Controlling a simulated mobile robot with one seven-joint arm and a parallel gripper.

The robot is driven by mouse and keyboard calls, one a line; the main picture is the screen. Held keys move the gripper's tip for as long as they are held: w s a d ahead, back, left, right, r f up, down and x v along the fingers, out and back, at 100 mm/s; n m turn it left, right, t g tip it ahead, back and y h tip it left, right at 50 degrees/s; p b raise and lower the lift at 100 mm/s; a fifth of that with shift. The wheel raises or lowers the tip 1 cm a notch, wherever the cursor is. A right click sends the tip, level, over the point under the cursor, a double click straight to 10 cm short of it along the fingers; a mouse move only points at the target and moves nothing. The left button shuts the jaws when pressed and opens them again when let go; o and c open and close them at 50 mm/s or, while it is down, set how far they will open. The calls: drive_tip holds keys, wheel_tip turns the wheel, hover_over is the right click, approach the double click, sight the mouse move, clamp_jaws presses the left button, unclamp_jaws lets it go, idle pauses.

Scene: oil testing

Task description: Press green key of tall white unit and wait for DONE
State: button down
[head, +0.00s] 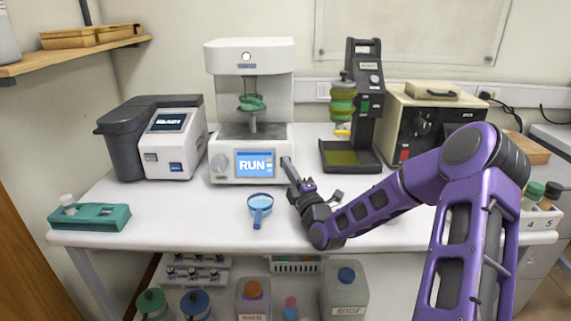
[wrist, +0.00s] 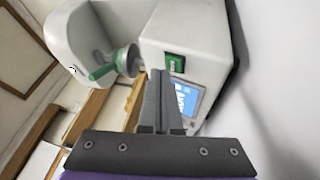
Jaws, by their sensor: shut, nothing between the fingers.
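The tall white unit (head: 222,137) stands at the back of the bench, left of centre. Its blue screen (head: 255,164) reads RUN in the head view. The screen also shows in the wrist view (wrist: 187,100), too blurred to read.
A grey analyser (head: 168,145) stands left of the unit. A dark stand (head: 365,110) and a beige box (head: 440,104) stand to the right. A blue magnifier (head: 260,204) lies in front, and a green rack (head: 96,217) is at front left. The front middle bench is mostly clear.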

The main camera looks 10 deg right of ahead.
drive_tip(key=shift+s+f, duration=0.2)
drive_tip(key=shift+f, duration=0.4)
drive_tip(key=shift+s+a+r, duration=0.15)
drive_tip(key=shift+s+r, duration=0.2)
drive_tip(key=shift+s, duration=0.4)
drive_tip(key=shift+s+a+r, duration=0.15)
drive_tip(key=shift+s+r, duration=0.15)
drive_tip(key=shift+s, duration=0.4)
drive_tip(key=shift+s+a+r, duration=0.15)
drive_tip(key=shift+s+r, duration=0.2)
drive_tip(key=shift+s, duration=0.4)
